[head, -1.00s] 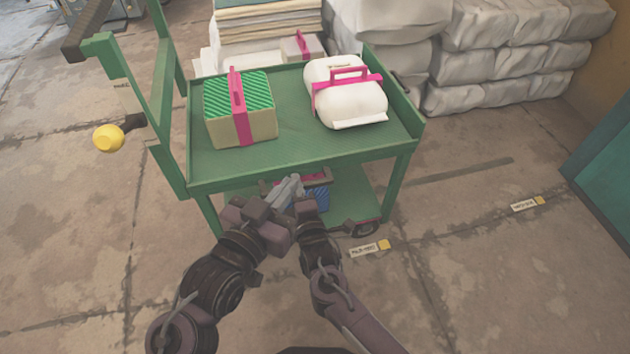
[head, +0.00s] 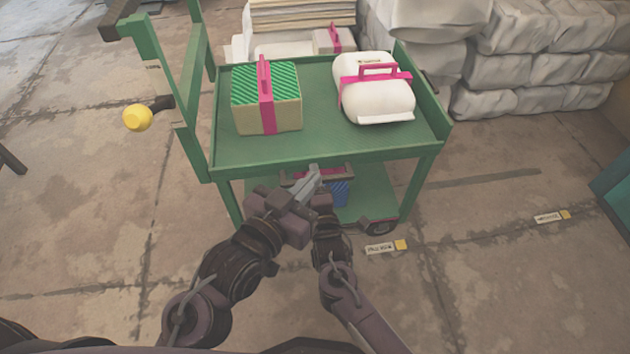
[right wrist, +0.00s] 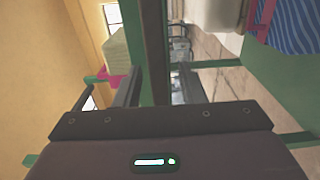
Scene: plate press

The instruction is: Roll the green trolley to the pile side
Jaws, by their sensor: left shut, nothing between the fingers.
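The green trolley (head: 330,150) stands in the middle of the head view, with a deck, a lower shelf and an upright frame at its left. On its deck sit a box (head: 267,98) with a green striped top and pink strap, and a white bundle (head: 374,90) with a pink handle. My left gripper (head: 313,182) is shut and empty at the trolley's near edge, overlapping it in view; I cannot tell whether it touches. My right gripper's fingers are hidden in the head view. The right wrist view shows its dark body below green trolley parts; its opening is unclear.
White sacks (head: 535,45) are stacked behind and right of the trolley. A stack of boards (head: 300,14) stands behind it. A yellow knob (head: 137,118) sticks out at the frame's left. Floor tags (head: 385,247) lie in front and to the right.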

